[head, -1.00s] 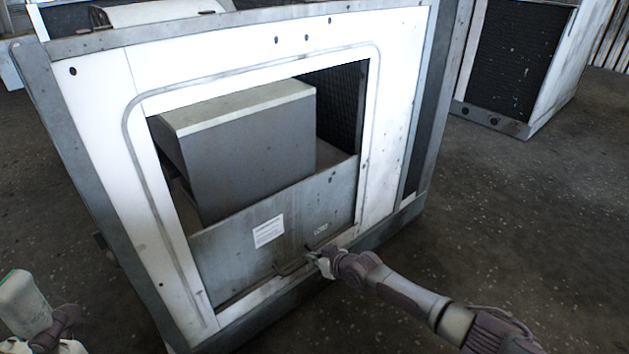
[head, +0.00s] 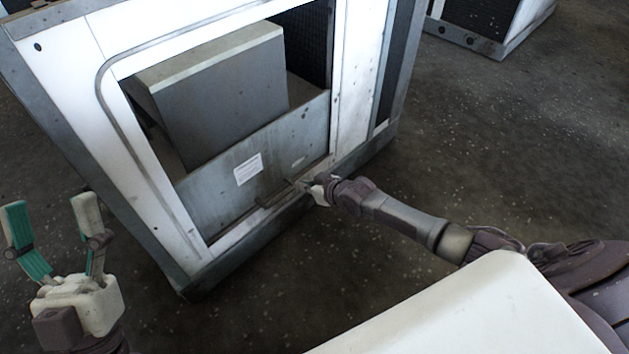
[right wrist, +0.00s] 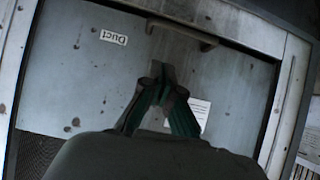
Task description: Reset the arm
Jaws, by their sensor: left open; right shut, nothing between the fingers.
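My right gripper (head: 312,187) is at the lower part of the white blower housing (head: 60,90), close to the handle (head: 275,193) of the grey sliding panel (head: 215,195). In the right wrist view my right gripper (right wrist: 163,78) has its green-lined fingers together with nothing between them, and the handle (right wrist: 182,33) lies just beyond the fingertips. I cannot tell whether they touch. My left gripper (head: 55,222) stands open and empty at the lower left of the head view, its two fingers pointing up, apart from the housing.
A grey box-shaped part (head: 215,95) sits inside the housing opening behind the panel. A second white unit (head: 500,35) stands at the upper right. The dark speckled floor (head: 480,130) is clear between them.

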